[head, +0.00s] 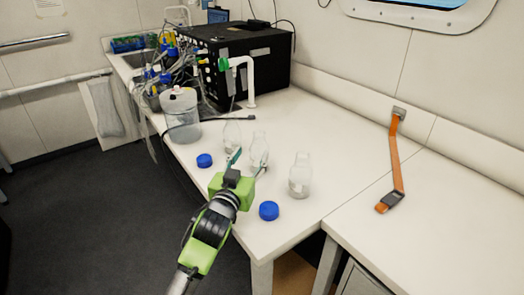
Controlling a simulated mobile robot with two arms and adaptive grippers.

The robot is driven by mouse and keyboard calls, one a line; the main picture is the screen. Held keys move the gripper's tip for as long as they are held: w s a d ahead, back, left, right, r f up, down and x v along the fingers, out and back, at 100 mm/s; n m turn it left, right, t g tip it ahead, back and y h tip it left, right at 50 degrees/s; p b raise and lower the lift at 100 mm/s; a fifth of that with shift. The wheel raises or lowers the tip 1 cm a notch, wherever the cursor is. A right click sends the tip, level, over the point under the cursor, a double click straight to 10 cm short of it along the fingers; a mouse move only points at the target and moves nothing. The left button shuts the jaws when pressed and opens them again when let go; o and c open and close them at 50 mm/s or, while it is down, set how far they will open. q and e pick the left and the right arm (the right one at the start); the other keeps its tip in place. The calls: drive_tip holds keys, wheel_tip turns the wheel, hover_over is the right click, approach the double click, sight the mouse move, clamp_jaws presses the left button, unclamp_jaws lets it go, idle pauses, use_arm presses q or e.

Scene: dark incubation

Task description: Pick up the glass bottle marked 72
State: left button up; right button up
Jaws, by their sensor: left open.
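Three clear glass bottles stand upright on the white bench: a back-left bottle (232,133), a middle bottle (259,149) and a front-right bottle (300,176). No number is readable on any of them, so I cannot tell which is 72. My left gripper (249,161) is open at the near side of the middle bottle. Its fingers spread toward the left and right of that bottle's lower part. I cannot tell whether they touch it. The gripper partly hides the middle bottle's base. My right gripper is not in view.
Blue caps lie on the bench left of the gripper (204,160) and right of it (269,210). An orange strap (396,160) lies at right. The bench right of the bottles is clear.

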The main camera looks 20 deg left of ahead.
sight(258, 138)
use_arm(q)
drive_tip(key=w, duration=0.5)
drive_tip(key=shift+r, duration=0.3)
drive_tip(key=shift+w+f+p, duration=0.1)
drive_tip(key=shift+w+p, duration=0.2)
drive_tip(key=shift+w, duration=0.1)
drive_tip(key=shift+w+a, duration=0.1)
drive_tip(key=shift+w, duration=0.1)
drive_tip(key=shift+w+a+r+p, duration=0.15)
drive_tip(key=shift+w+r+p, duration=0.2)
drive_tip(key=shift+w, duration=0.3)
drive_tip(key=w, duration=0.3)
drive_tip(key=shift+w+a+f, duration=0.1)
drive_tip(key=shift+w+f, duration=0.15)
clamp_jaws()
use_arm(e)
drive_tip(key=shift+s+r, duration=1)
